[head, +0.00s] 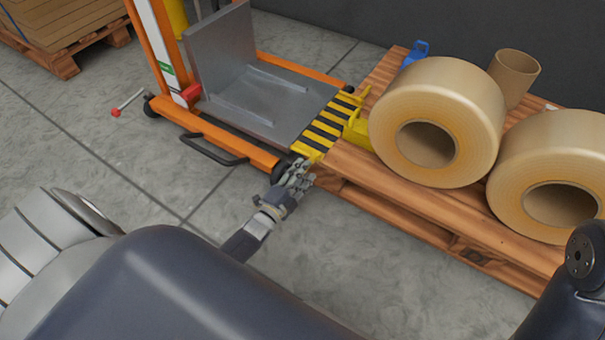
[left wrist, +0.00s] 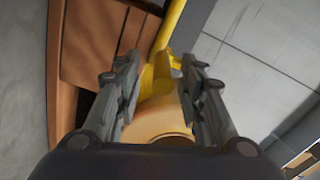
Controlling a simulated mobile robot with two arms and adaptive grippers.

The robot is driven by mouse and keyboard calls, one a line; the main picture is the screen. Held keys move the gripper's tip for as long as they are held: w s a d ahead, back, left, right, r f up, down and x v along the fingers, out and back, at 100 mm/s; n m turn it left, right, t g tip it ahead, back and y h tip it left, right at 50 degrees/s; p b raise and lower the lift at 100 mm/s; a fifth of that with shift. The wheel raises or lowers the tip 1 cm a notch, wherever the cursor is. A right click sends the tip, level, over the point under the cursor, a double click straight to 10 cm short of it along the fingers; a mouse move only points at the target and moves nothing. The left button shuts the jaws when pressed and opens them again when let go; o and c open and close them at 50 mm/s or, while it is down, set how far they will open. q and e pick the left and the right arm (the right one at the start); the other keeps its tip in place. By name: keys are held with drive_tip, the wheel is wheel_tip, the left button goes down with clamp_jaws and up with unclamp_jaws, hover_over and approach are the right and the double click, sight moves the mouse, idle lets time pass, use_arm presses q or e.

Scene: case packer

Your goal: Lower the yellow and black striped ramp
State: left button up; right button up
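The yellow and black striped ramp (head: 326,128) lies between the grey lift platform and the wooden pallet in the head view. It has yellow side edges; its exact tilt is hard to tell. My left gripper (head: 303,170) is at its near end, beside the pallet corner. In the left wrist view my left gripper (left wrist: 160,88) has its fingers apart. A yellow bar (left wrist: 171,32) and a rounded tan-yellow part (left wrist: 157,118) show between them. I cannot tell whether the fingers touch them. My right gripper is out of view.
The orange lift (head: 222,137) has a grey metal platform (head: 262,100). The pallet (head: 420,212) carries large tan rolls (head: 437,120), a cardboard tube (head: 514,74) and a blue object (head: 414,54). A red-ended rod (head: 128,102) is left of the lift. The grey floor in front is clear.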

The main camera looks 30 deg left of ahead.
use_arm(q)
drive_tip(key=shift+s, duration=0.1)
drive_tip(key=s, duration=1.1)
drive_tip(key=shift+s+a, duration=0.2)
drive_tip(key=shift+s, duration=0.2)
